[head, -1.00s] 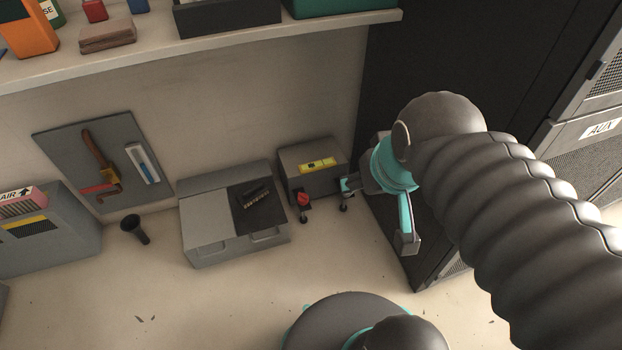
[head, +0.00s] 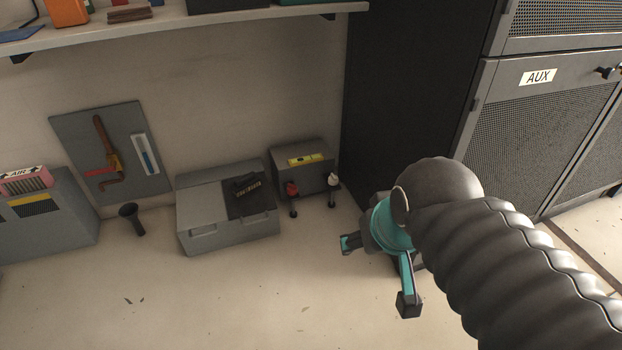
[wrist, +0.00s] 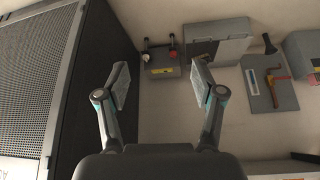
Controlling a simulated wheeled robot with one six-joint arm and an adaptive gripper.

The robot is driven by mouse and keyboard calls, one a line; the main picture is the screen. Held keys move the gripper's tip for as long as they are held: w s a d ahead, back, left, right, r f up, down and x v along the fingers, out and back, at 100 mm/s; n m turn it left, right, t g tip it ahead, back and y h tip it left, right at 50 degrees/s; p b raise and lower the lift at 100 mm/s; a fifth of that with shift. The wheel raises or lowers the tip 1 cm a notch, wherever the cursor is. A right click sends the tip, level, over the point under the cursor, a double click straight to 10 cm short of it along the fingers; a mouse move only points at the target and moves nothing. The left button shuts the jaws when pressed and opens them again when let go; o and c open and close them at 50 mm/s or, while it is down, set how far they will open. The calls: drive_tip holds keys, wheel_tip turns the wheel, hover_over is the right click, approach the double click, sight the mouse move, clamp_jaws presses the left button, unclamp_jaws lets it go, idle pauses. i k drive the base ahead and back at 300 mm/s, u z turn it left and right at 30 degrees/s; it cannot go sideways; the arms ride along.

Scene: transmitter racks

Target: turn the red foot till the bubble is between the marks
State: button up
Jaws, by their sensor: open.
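The red foot (head: 292,188) is a red knob on a short black-ended leg at the front left of a small grey box (head: 287,156). It also shows in the wrist view (wrist: 172,54). A pale foot (head: 333,180) stands at the box's front right. A yellow level (head: 306,159) with dark marks lies on top of the box; its bubble is too small to read. My gripper (head: 374,272) is open and empty, to the right of the box and nearer the camera, apart from both feet. In the wrist view the box lies beyond and between the open fingers (wrist: 162,82).
A grey case (head: 212,212) with a dark pad stands just left of the box. A black funnel-like thing (head: 132,218) and a tool board (head: 112,150) are further left. A dark rack (head: 405,90) rises at the right. A shelf (head: 180,22) overhangs.

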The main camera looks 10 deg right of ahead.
sight(292, 189)
drive_tip(key=z, duration=0.1)
drive_tip(key=k, duration=0.5)
drive_tip(key=u, duration=0.75)
drive_tip(key=i, duration=1.55)
drive_tip(key=z, duration=0.95)
